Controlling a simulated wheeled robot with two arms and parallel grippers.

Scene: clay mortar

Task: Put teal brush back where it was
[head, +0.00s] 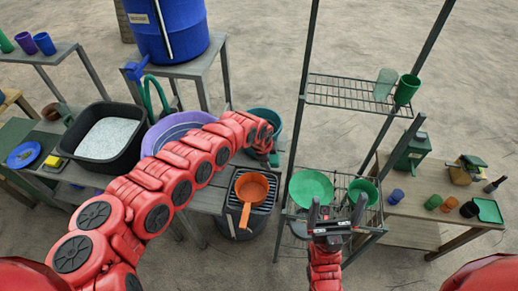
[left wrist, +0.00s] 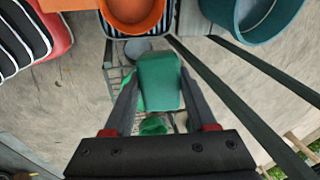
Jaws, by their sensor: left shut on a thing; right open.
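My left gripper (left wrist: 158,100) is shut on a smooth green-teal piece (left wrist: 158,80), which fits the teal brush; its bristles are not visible. Another green part (left wrist: 153,125) shows lower between the fingers, and I cannot tell if it belongs to the same thing. In the head view my left arm reaches over the bench, and its hand, near the teal tub (head: 264,122), is mostly hidden by the arm. My right gripper (head: 337,212) is open and empty, in front of the wire rack between the green bowl and green cup.
An orange pan (head: 251,187) sits right of the purple basin (head: 178,127). The wire rack (head: 345,92) holds a green bowl (head: 310,188) and green cups (head: 406,90). The right table (head: 405,205) carries small cups and a green dustpan (head: 488,210). Ground between the furniture is clear.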

